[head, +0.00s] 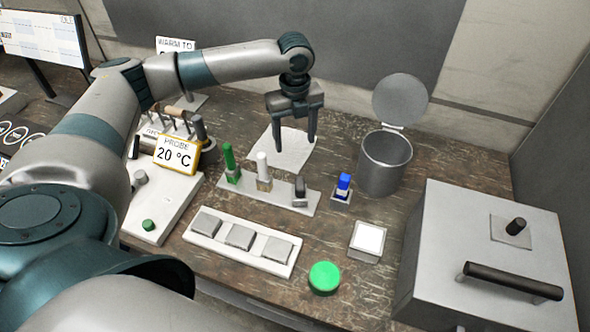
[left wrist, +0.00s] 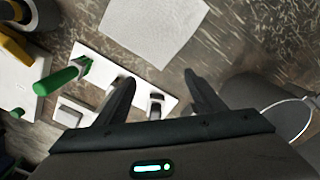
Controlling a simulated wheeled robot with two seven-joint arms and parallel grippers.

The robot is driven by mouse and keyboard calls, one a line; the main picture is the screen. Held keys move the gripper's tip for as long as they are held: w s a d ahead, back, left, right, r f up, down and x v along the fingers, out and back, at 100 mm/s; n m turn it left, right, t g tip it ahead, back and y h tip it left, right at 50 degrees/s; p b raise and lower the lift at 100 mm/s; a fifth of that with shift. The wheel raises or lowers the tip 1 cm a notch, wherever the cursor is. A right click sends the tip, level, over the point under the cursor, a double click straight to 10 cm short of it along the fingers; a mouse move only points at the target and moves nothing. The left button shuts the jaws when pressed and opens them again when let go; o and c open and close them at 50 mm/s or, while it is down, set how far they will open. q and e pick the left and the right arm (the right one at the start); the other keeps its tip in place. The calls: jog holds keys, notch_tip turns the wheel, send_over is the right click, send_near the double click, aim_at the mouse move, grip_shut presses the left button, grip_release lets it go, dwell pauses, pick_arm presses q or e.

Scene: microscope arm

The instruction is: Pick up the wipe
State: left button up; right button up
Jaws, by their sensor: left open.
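The wipe is a white square sheet (head: 290,152) lying flat on the table behind the rack of coloured bottles. It also shows at the top of the left wrist view (left wrist: 155,27). My left gripper (head: 292,143) points down above the wipe in the head view, its two fingers apart with nothing between them. The fingers cover a small part of the sheet. In the left wrist view the open fingers (left wrist: 160,85) show the bottle rack beyond them, with the wipe farther up. My right gripper is not in view.
A rack (head: 285,196) with green, white and dark items stands in front of the wipe. A lidded metal bin (head: 385,165) and a blue-capped vial (head: 343,184) are to the right. A probe display (head: 176,155) stands left. A large grey box (head: 480,260) fills the right front.

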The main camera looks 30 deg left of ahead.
pick_arm(q)
jog(key=b, duration=0.8)
send_over(295, 169)
jog(key=shift+s+f, duration=0.1)
jog(key=shift+f, duration=4.65)
jog(key=shift+f, duration=0.15)
grip_shut()
notch_tip(295, 169, up, 12)
jog(key=p, duration=1.4)
